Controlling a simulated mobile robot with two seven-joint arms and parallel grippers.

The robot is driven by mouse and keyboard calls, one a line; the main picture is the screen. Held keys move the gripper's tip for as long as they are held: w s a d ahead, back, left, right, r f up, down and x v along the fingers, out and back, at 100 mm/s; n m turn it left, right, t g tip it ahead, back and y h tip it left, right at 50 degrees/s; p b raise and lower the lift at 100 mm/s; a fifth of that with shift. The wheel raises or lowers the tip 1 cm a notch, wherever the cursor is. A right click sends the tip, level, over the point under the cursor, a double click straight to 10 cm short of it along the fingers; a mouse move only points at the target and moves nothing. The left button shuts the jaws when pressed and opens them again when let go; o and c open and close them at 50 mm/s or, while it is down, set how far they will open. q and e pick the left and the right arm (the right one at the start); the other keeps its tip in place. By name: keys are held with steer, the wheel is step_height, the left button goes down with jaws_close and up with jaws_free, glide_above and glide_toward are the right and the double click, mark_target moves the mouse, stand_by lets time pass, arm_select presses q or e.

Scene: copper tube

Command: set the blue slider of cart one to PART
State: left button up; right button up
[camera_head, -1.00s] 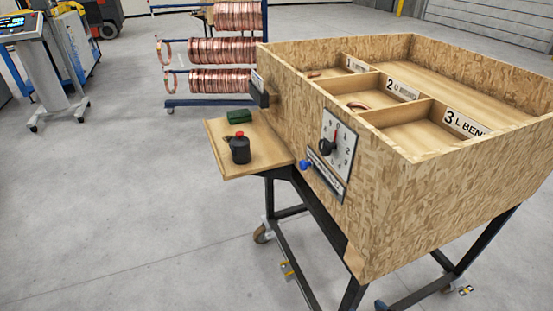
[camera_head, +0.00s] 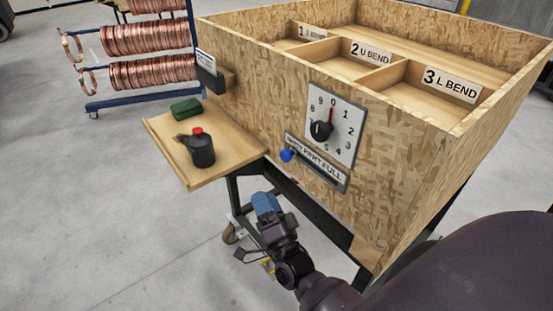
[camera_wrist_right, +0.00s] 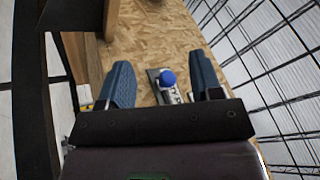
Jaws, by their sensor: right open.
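The blue slider (camera_head: 286,155) is a round knob at the left end of its track, by the left end of the label plate (camera_head: 318,163), where PART and FULL can be read further right. The plate is on the front of the wooden cart (camera_head: 390,150). My right gripper (camera_head: 266,204) is below the knob, apart from it, with blue fingers. In the right wrist view the fingers (camera_wrist_right: 162,80) are open and empty, and the blue knob (camera_wrist_right: 168,78) shows ahead between them, nearer the right finger. My left gripper is not in view.
A dial (camera_head: 321,130) with numbers sits just above the slider plate. A copper coil rack (camera_head: 150,75) stands behind. Floor at left is clear.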

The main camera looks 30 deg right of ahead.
mark_target(284, 159)
steer(key=w+d+r+m+g+h+b, duration=0.1)
steer(key=m+g+h, duration=0.4)
steer(key=m, duration=0.6)
steer(key=w+d+r+m+g+h+b, duration=0.1)
steer(key=d+r+m+g+h, duration=0.2)
steer(key=m+h, duration=0.7)
steer(key=w+d+r+m+g+h+b, duration=0.1)
steer(key=w+d+r+m+g+h, duration=0.1)
steer(key=m+g+h, duration=0.6)
steer(key=shift+d+r+m, duration=0.15)
steer(key=shift+d+m, duration=0.1)
steer(key=shift+m, duration=1.1)
steer(key=shift+d+r+m, duration=0.1)
steer(key=shift+d+m, duration=0.15)
steer(key=shift+m, duration=1.1)
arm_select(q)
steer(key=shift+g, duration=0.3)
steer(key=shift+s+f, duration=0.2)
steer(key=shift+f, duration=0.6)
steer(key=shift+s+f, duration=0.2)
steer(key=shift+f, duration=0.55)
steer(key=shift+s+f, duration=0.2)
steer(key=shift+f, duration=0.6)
arm_select(e)
steer(key=shift+w+d+r, duration=0.1)
steer(key=shift+d+r, duration=0.35)
steer(key=shift+d, duration=0.15)
steer(key=c, duration=1.1)
